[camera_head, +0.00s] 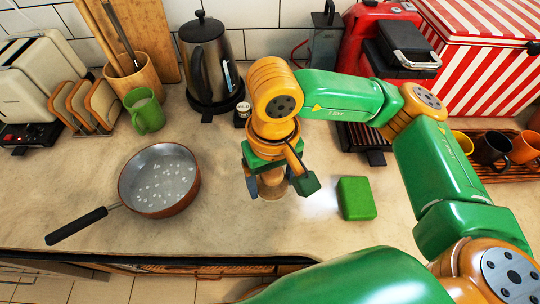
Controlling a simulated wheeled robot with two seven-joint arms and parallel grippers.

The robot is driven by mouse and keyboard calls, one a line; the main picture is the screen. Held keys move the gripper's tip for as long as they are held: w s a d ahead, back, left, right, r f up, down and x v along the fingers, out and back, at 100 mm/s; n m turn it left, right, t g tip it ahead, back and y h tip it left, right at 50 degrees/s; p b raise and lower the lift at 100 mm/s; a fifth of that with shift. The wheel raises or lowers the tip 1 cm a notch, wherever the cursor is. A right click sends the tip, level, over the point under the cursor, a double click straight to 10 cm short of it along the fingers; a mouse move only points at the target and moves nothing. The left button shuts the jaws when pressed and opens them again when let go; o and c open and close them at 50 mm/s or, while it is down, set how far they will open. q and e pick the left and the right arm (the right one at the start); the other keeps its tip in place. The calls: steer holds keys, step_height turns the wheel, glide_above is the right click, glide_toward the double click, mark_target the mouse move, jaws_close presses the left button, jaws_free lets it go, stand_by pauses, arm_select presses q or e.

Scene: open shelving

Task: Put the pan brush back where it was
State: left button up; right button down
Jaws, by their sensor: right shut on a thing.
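My right gripper (270,184) points down over the middle of the counter, at the end of my green and orange arm. It is shut on a small wooden, roundish thing (272,185), which looks like the pan brush; its lower part sits close to the counter top, and I cannot tell if it touches. The gripper hides much of it. A copper-coloured pan (184,196) with a black handle stands to the left, with foamy white spots inside. A green sponge-like block (357,198) lies just right of the gripper. My left gripper is not in view.
Behind stand a dark kettle (207,60), a green mug (146,112), a toast rack (86,104), a cream toaster (30,75) and a wooden utensil holder (132,76). A red machine (372,30) and several mugs are at right. Counter between pan and gripper is clear.

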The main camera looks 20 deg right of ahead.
mark_target(273, 188)
steer(key=f, duration=0.1)
steer(key=f+p, duration=0.1)
steer(key=f, duration=0.1)
steer(key=w+f, duration=0.1)
steer(key=shift+w+d+f+p, duration=0.1)
steer(key=shift+d+f+p, duration=0.15)
steer(key=shift+f+p, duration=0.1)
steer(key=shift+d+f, duration=0.1)
steer(key=shift+f, duration=0.05)
steer(key=shift+f+b, duration=0.2)
steer(key=shift+b, duration=0.15)
steer(key=shift+c, duration=1.8)
jaws_free()
steer(key=o, duration=0.4)
steer(key=shift+c, duration=0.2)
steer(key=shift+r, duration=0.15)
